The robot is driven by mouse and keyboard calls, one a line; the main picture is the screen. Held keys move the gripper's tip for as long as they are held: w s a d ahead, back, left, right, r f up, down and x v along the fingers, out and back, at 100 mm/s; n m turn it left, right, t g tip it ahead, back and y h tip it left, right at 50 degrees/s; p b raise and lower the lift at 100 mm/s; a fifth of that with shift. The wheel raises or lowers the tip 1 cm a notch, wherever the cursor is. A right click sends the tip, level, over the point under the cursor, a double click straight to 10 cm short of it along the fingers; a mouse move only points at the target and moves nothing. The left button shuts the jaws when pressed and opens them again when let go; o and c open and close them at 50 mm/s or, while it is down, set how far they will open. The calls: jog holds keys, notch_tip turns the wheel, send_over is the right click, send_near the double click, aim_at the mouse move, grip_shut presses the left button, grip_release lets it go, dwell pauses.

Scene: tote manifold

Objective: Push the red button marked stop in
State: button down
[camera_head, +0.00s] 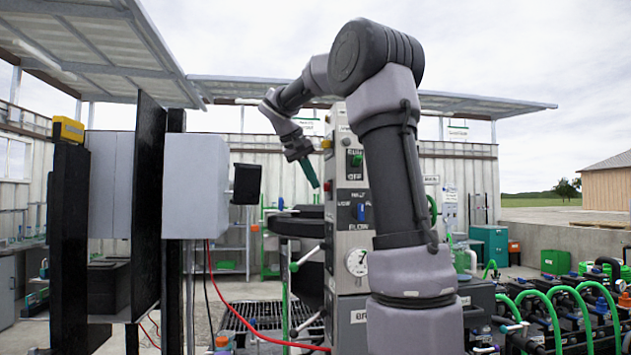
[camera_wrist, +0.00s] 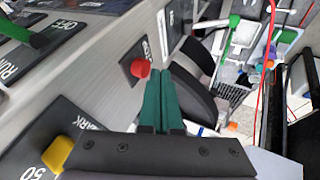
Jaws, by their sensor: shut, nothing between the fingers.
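The red stop button (camera_wrist: 141,68) stands out from a dark plate on the grey panel in the wrist view. It is just left of my gripper's fingertips. In the head view a small red button (camera_head: 327,186) shows on the left side of the control column. My gripper (camera_wrist: 168,72) has green fingers, shut together with nothing between them. In the head view my gripper (camera_head: 317,187) points down beside the column, close to the red button. I cannot tell whether the fingertips touch the button. The label by it is only partly readable.
The grey control column (camera_head: 350,250) also carries a green RUN/OFF switch (camera_head: 357,160), a blue selector (camera_head: 361,211) and a gauge (camera_head: 357,262). A yellow button (camera_wrist: 57,152) sits on the panel near my gripper.

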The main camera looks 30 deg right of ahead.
jog(key=shift+s+d, duration=0.1)
jog(key=shift+d, duration=0.25)
